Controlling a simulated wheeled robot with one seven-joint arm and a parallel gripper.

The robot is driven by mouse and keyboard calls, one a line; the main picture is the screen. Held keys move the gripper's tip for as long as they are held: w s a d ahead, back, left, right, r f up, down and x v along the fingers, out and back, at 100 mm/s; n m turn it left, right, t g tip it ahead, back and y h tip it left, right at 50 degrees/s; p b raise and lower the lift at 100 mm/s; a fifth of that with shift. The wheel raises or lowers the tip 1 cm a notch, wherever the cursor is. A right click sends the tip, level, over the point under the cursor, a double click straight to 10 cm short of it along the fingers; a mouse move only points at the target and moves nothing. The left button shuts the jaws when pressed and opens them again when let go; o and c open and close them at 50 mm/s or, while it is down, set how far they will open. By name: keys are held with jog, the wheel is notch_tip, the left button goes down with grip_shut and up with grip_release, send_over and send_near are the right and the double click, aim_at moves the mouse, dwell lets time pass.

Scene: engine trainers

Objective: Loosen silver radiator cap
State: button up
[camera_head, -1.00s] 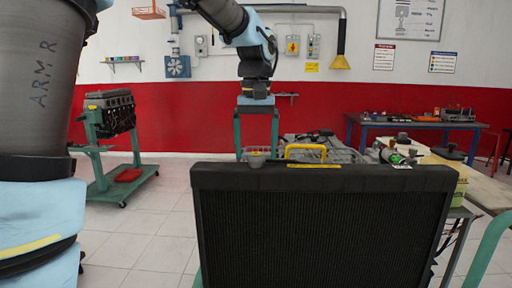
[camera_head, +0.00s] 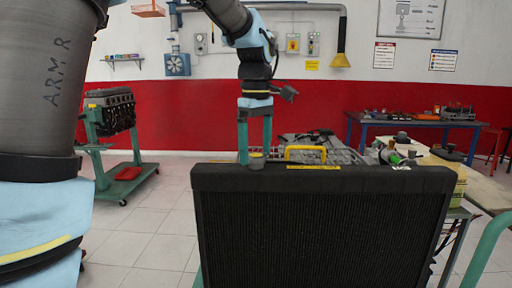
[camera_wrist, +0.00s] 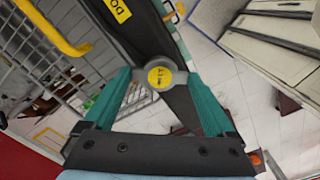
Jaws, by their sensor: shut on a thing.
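The black radiator (camera_head: 322,225) stands upright in front of me. The silver radiator cap (camera_wrist: 160,77), with a round yellow label, sits at the left end of its top edge in the head view. My gripper (camera_head: 255,158) points down over that end. Its teal fingers are shut on the cap from both sides, as the wrist view shows (camera_wrist: 158,80). The cap in the head view is partly hidden by the fingers.
A yellow handle (camera_head: 305,150) rises behind the radiator, by a wire-mesh rack. A cluttered bench (camera_head: 440,165) stands at right. An engine on a green stand (camera_head: 125,165) is at left. A blue table (camera_head: 415,122) is at the back.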

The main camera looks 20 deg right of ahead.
aim_at(256, 155)
jog(key=n, duration=0.3)
jog(key=shift+r+n+p, duration=0.15)
jog(key=shift+n+p, duration=0.2)
jog(key=shift+n, duration=0.05)
jog(key=shift+n+p, duration=0.35)
jog(key=shift+n, duration=1.45)
jog(key=o, duration=1.1)
jog(key=shift+c, duration=0.2)
notch_tip(256, 155, up, 11)
jog(key=b, duration=0.2)
jog(key=shift+f, duration=0.2)
